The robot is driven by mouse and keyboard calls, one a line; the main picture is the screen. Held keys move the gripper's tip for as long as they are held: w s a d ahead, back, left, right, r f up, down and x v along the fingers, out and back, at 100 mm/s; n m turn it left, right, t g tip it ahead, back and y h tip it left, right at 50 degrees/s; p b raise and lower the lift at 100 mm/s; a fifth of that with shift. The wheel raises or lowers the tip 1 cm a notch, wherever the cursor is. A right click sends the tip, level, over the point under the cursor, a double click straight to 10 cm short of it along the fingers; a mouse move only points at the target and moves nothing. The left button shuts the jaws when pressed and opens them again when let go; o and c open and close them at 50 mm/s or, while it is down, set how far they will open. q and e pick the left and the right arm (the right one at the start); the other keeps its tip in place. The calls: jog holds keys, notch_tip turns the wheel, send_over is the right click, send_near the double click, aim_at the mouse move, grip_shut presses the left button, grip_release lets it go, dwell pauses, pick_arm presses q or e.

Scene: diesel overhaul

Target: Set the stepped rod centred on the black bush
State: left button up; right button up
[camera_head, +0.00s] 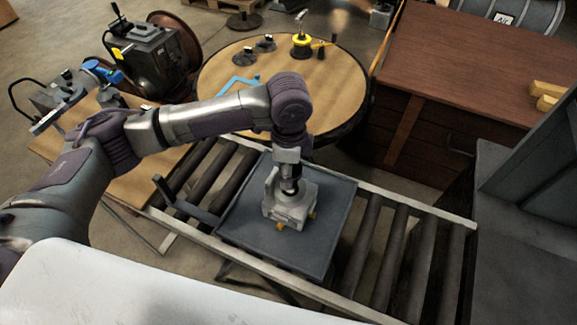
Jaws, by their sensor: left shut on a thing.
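My left gripper (294,217) points down over a dark grey tray (248,232) on the roller conveyor. Its grey body and wrist cover most of what is between the fingers. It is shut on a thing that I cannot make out. Small yellow bits show at its lower edge, and I cannot tell whether they belong to the gripper or the thing. I cannot pick out the stepped rod or the black bush; the gripper hides part of the tray. My right gripper is not in view.
The roller conveyor (400,243) runs on to the right beside a grey cabinet (522,160). A round wooden table (330,85) behind holds small dark parts (265,44), a blue piece (238,85) and a yellow tool (301,45). A brown workbench (480,60) stands at the back right.

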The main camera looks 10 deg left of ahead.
pick_arm(q)
jog(key=shift+f, duration=0.2)
dwell(0.5)
jog(key=shift+f, duration=0.35)
jog(key=shift+f, duration=0.35)
jog(key=shift+f, duration=0.3)
dwell(0.4)
jog(key=o, duration=1.6)
jog(key=shift+f, duration=0.1)
jog(key=shift+p, duration=0.3)
